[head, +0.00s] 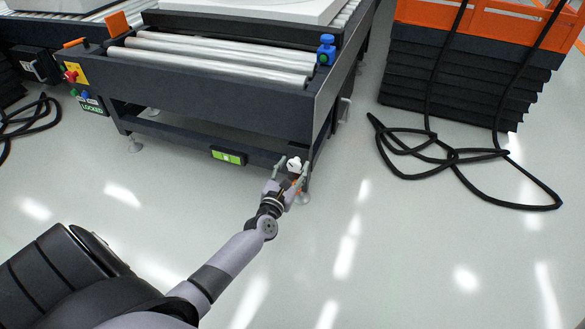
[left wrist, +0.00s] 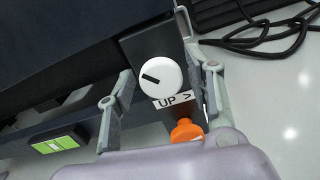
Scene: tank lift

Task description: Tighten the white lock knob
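The white lock knob (left wrist: 161,76) is round with a black mark and sits on a dark post of the roller table. Below it is a label reading "UP >" (left wrist: 174,100). In the head view the knob (head: 294,163) shows at the table's front right leg. My left gripper (head: 291,172) is at the knob; in the left wrist view its fingers (left wrist: 165,85) are spread on either side of the knob, with gaps and nothing held. My right gripper does not show in either view.
An orange part (left wrist: 186,130) sits just below the label. A green panel (head: 229,156) is on the lower crossbar. A blue knob (head: 326,49) stands on the table's corner. Black cable (head: 452,160) lies on the floor at right, beside a dark ribbed unit (head: 455,75). The front floor is clear.

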